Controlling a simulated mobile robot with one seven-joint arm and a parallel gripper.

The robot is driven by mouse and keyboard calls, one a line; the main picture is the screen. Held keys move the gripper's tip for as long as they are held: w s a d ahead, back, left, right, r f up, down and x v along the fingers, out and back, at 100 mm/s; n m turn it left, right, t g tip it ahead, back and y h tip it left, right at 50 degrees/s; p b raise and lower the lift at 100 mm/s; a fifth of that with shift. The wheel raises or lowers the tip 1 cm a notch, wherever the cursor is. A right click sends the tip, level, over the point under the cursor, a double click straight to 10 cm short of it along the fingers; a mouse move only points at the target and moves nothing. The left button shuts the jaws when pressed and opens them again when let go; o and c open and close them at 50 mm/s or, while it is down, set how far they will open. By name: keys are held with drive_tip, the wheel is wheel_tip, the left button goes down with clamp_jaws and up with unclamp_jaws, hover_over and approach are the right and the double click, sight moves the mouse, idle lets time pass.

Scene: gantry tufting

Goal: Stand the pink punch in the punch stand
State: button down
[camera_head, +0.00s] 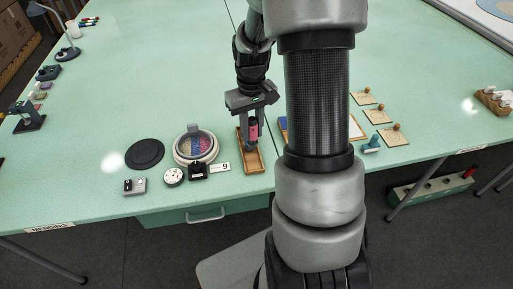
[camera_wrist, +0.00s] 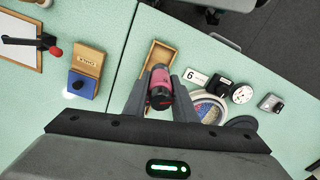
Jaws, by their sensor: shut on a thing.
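The pink punch (camera_head: 253,129), a short pink cylinder with dark ends, is between the fingers of my gripper (camera_head: 251,138). My gripper is shut on it, over a shallow wooden tray (camera_head: 262,166). In the wrist view the punch (camera_wrist: 160,91) shows nearly end-on between the fingers, in front of the same tray (camera_wrist: 161,50). I cannot tell whether the punch touches the tray. No object can be surely picked out as the punch stand; a small wooden rack (camera_head: 489,99) with several white-topped pieces stands at the far right.
The table's middle is clear. My arm hides part of the table.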

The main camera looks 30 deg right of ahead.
wheel_tip(320, 180, down, 10)
drive_tip(key=shift+r+b, duration=0.1)
drive_tip(key=shift+b, duration=0.25)
drive_tip(key=shift+f, duration=0.25)
drive_tip(key=c, duration=1.5)
unclamp_jaws()
drive_tip(key=shift+o, duration=0.2)
